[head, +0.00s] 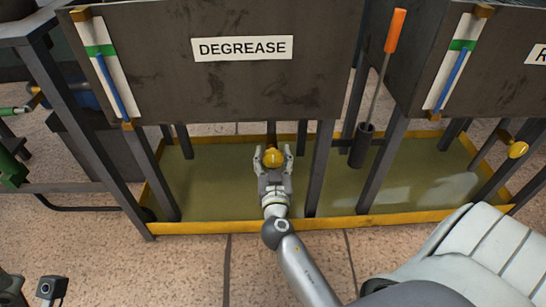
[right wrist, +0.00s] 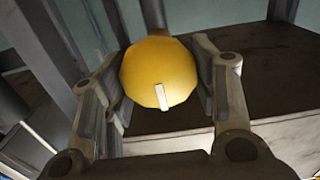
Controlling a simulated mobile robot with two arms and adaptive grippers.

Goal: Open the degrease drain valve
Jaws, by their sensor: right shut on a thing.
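The degrease tank (head: 150,60) is a dark box with a white DEGREASE label (head: 242,48). Under it, a round yellow valve knob (head: 273,157) sits at the end of a dark drain pipe (head: 271,132). My right gripper (head: 272,160) reaches in from below and is shut on the knob, with one finger on each side. In the right wrist view the knob (right wrist: 160,70) fills the space between the fingers, and a small white mark (right wrist: 157,96) shows on its face. My left gripper is not clearly in view.
A yellow-rimmed drip tray (head: 245,226) lies under the tanks. An orange-handled tool (head: 394,32) stands in a dark holder (head: 361,145). Another yellow knob (head: 517,150) is at far right.

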